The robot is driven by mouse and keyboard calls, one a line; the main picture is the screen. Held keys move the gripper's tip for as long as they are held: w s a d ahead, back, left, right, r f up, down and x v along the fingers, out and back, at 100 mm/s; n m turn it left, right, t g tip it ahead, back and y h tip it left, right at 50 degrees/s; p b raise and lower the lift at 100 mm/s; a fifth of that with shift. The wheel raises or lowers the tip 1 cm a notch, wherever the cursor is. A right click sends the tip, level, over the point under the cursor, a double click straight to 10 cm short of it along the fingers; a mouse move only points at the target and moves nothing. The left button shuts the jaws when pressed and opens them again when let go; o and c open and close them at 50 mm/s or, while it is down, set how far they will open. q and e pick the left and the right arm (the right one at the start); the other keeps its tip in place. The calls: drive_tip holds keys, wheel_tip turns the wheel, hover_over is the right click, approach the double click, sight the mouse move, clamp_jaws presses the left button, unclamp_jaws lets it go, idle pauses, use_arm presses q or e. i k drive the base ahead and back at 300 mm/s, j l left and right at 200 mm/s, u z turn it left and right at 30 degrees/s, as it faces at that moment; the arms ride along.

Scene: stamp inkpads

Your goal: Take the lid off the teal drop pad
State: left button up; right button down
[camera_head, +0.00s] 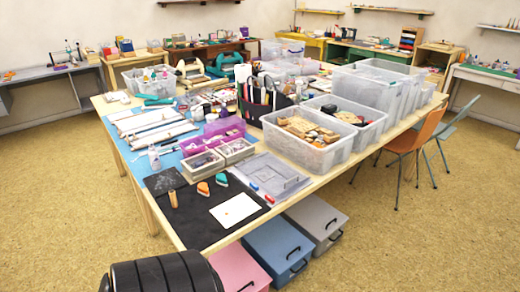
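The teal drop pad (222,179) is a small teardrop shape near the front of the table, on or at the edge of the black mat (199,231). It is too small for me to tell its lid from its base. A similar orange-red drop pad (203,188) sits just to its left and slightly nearer, apart from it. A white card (235,211) lies on the mat in front of the two pads. Neither of my grippers shows in this view.
A small tan cylinder (173,199) stands on the mat to the left. Two small boxes (203,163) stand behind the pads. A grey clear-lidded case (268,174) lies to the right. The front left of the mat is bare. Large clear bins (305,155) crowd the table farther right.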

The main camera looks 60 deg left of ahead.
sight(220, 178)
drive_tip(key=k+j+z, duration=0.2)
drive_tip(key=j, duration=0.2)
drive_tip(key=k+j+z, duration=0.15)
drive_tip(key=j, duration=0.25)
drive_tip(key=k+j+z, duration=0.2)
drive_tip(key=j, duration=0.15)
drive_tip(key=k+j+z, duration=0.2)
drive_tip(key=i+j, duration=0.05)
drive_tip(key=j, duration=0.1)
